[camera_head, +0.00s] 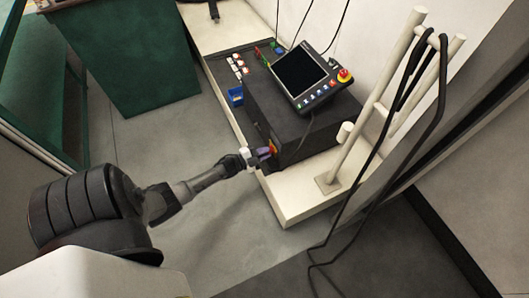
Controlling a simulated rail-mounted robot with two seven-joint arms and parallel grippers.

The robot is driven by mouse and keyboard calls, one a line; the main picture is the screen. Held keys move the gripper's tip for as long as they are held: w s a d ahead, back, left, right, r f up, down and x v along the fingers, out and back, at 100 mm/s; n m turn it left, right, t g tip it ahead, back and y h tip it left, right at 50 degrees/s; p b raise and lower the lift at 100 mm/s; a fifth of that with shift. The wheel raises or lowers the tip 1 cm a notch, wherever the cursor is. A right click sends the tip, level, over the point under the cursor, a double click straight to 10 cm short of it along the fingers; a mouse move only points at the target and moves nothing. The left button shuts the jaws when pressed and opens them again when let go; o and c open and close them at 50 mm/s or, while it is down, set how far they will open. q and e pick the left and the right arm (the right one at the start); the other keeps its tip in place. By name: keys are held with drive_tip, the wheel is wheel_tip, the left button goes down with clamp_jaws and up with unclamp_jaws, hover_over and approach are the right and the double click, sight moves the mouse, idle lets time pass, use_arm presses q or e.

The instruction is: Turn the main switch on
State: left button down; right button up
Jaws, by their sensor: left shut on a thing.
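The main switch (273,146) shows as a small red and orange part on the near end of the dark control box (312,128). My left gripper (266,152) reaches in from the left and is shut on the switch at that end face. The fingers cover much of the switch, so its exact angle cannot be told. My right gripper is not in view.
A tablet-like panel (300,74) with a red emergency knob (344,75) stands on the box. A cream post rack (372,110) with black cables stands at right. A green cabinet (130,55) is at upper left. Grey floor (165,135) between is clear.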

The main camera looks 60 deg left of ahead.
use_arm(q)
drive_tip(key=m, duration=0.5)
drive_tip(key=shift+f+m+b, duration=0.15)
drive_tip(key=shift+m+b, duration=0.15)
drive_tip(key=shift+b, duration=0.1)
drive_tip(key=shift+m, duration=1.1)
drive_tip(key=c, duration=1.2)
unclamp_jaws()
drive_tip(key=shift+s, duration=0.3)
drive_tip(key=shift+s+a+p, duration=0.2)
drive_tip(key=shift+s+p, duration=0.8)
drive_tip(key=shift+s, duration=2.35)
drive_tip(key=shift+s+a+p, duration=0.2)
drive_tip(key=shift+s+p, duration=0.75)
drive_tip(key=shift+s, duration=2.35)
